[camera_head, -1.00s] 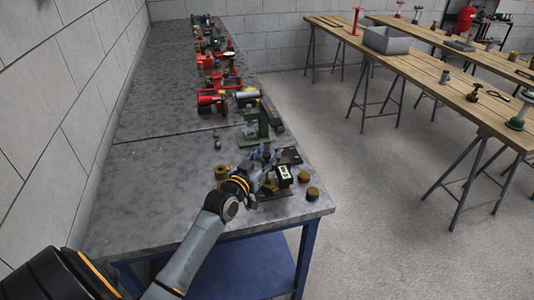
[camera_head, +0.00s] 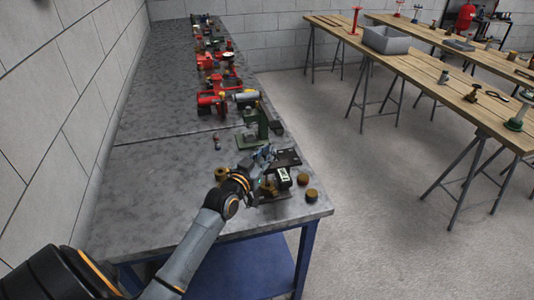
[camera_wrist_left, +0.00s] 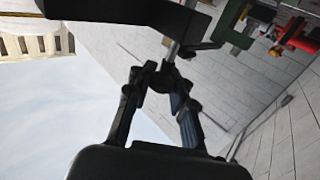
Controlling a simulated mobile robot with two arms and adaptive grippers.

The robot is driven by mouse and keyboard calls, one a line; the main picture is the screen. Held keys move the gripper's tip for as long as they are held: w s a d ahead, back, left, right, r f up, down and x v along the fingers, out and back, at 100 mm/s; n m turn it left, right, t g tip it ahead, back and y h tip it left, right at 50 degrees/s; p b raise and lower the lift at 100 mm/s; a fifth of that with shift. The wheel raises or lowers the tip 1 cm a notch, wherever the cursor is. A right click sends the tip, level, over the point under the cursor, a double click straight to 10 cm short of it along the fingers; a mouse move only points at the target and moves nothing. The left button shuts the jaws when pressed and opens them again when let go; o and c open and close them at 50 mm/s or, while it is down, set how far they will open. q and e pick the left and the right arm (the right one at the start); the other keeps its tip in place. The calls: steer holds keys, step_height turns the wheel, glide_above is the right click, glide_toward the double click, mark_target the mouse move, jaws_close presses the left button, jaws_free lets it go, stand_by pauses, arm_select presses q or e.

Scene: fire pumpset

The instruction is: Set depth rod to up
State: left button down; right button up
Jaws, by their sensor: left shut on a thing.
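My left gripper (camera_head: 264,154) is over the near end of the grey bench, beside a small machine with a black top plate (camera_head: 288,157) and a dark body with a white label (camera_head: 283,175). In the left wrist view the fingers (camera_wrist_left: 168,78) are closed around the lower end of a thin silver rod (camera_wrist_left: 173,49). The rod extends from beneath a black part of the machine (camera_wrist_left: 120,12). The head view is too small to show the rod clearly. My right gripper is not in view.
A green machine (camera_head: 250,140) stands just behind on the bench (camera_head: 160,180), with red pump parts (camera_head: 212,100) farther back. Brass pieces (camera_head: 311,194) lie near the right edge. The bench's left side is clear. Wooden tables (camera_head: 420,70) stand across the floor.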

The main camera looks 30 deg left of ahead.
arm_select(q)
step_height(320, 180, up, 3)
steer(key=shift+r+p, duration=0.15)
steer(key=shift+p, duration=1.05)
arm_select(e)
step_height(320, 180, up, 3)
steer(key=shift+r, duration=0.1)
arm_select(q)
steer(key=c, duration=1.5)
jaws_free()
steer(key=o, duration=0.3)
steer(key=shift+s, duration=0.1)
steer(key=shift+s+r, duration=0.1)
steer(key=shift+s, duration=0.05)
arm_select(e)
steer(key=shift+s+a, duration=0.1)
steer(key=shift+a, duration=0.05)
